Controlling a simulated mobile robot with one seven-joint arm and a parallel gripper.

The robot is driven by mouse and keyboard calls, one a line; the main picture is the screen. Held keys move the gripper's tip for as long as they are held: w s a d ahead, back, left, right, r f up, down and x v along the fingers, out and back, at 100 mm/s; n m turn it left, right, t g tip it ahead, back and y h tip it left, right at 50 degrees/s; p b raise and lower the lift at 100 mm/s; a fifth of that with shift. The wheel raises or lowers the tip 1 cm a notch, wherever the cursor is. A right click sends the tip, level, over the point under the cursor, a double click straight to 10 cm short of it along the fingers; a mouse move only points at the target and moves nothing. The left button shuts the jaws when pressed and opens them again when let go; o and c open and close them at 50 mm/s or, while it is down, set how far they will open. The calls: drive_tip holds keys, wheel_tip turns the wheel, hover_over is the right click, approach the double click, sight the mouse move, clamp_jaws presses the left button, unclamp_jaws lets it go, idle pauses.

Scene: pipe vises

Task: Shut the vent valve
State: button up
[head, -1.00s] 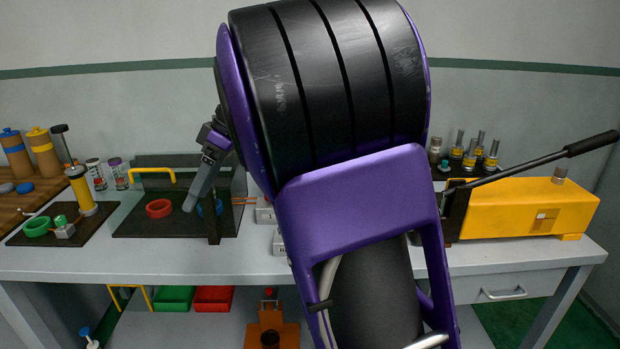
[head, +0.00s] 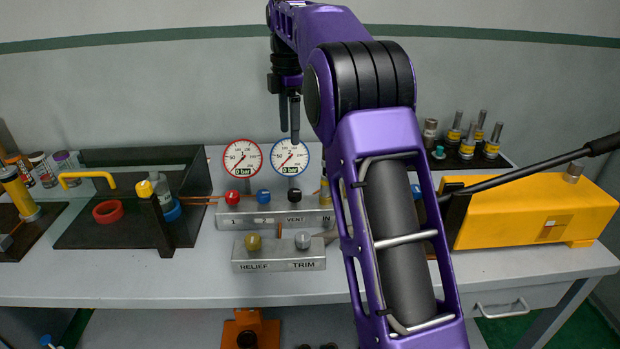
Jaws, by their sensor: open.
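The manifold block (head: 245,218) stands on the bench with a red knob (head: 233,198), a blue knob (head: 263,196) and a black knob (head: 294,195) along its top. The black knob is above the word VENT, so it appears to be the vent valve; whether it is turned open or shut I cannot tell. My gripper (head: 289,122) points down, open and empty, above the black knob and apart from it. Its fingers overlap the top of the right gauge (head: 291,158) in the picture.
The left gauge (head: 242,158) also reads 0 bar. A lower block (head: 279,262) marked RELIEF and TRIM sits in front. A yellow pump (head: 535,215) with a long black lever (head: 525,165) stands right. A black tray (head: 85,225) with a red ring (head: 108,211) lies left.

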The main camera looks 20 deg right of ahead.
sight(296, 191)
drive_tip(key=f+b, duration=0.1)
drive_tip(key=f, duration=0.4)
drive_tip(key=f+b, duration=0.2)
drive_tip(key=f, duration=0.4)
drive_tip(key=d+f+b, duration=0.1)
drive_tip(key=f, duration=0.5)
drive_tip(key=shift+w+f, duration=0.15)
drive_tip(key=shift+w, duration=0.15)
clamp_jaws()
